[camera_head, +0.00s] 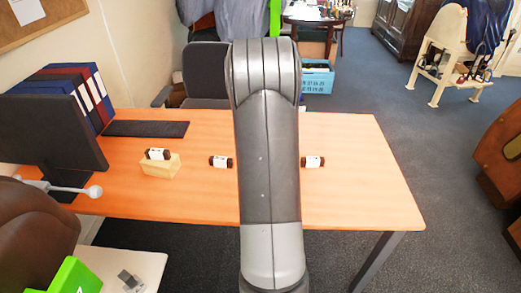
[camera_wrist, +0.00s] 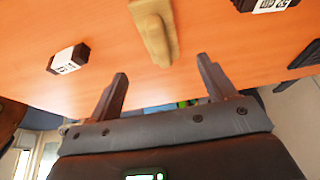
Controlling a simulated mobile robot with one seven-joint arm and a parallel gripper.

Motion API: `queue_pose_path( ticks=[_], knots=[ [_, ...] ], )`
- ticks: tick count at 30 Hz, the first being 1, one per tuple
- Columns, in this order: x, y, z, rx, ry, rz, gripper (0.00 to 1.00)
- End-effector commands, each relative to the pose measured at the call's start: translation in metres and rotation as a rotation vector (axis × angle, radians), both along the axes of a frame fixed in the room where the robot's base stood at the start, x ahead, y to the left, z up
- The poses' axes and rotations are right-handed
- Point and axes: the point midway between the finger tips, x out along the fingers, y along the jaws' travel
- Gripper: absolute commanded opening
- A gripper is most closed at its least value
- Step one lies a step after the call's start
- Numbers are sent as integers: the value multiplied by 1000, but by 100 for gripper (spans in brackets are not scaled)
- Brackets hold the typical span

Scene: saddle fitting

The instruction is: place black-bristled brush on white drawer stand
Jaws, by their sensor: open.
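I cannot make out a black-bristled brush with certainty in either view. A pale wooden-coloured piece (camera_head: 160,166) lies on the orange desk at left, with a small dark-ended, white-labelled piece (camera_head: 157,154) at its top edge. What looks like the same pale piece (camera_wrist: 155,35) shows in the wrist view, beyond the fingertips; no bristles show on it. A white top (camera_head: 125,266) at lower left may be the drawer stand; no drawers show. My gripper (camera_wrist: 166,82) is open and empty above the desk. In the head view my arm hides it.
Similar labelled pieces lie on the desk (camera_head: 370,190), one left (camera_head: 220,162) and one right (camera_head: 313,162) of my arm. A monitor (camera_head: 50,130), binders (camera_head: 75,92) and a black strip (camera_head: 146,129) stand or lie at left. A green box (camera_head: 75,276) is on the white top.

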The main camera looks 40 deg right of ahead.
Motion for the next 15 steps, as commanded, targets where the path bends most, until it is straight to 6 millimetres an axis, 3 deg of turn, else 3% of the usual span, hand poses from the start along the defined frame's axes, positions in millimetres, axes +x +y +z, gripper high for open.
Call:
queue_pose_path(
  ticks=[5, 8, 11, 15],
  knots=[
    [-1, 2, 5, -1, -1, 2, 76],
    [2, 14, 16, -1, -6, 20, 76],
    [5, 41, 42, -1, -16, 61, 76],
    [3, 98, 88, 0, -33, 144, 76]
  ],
)
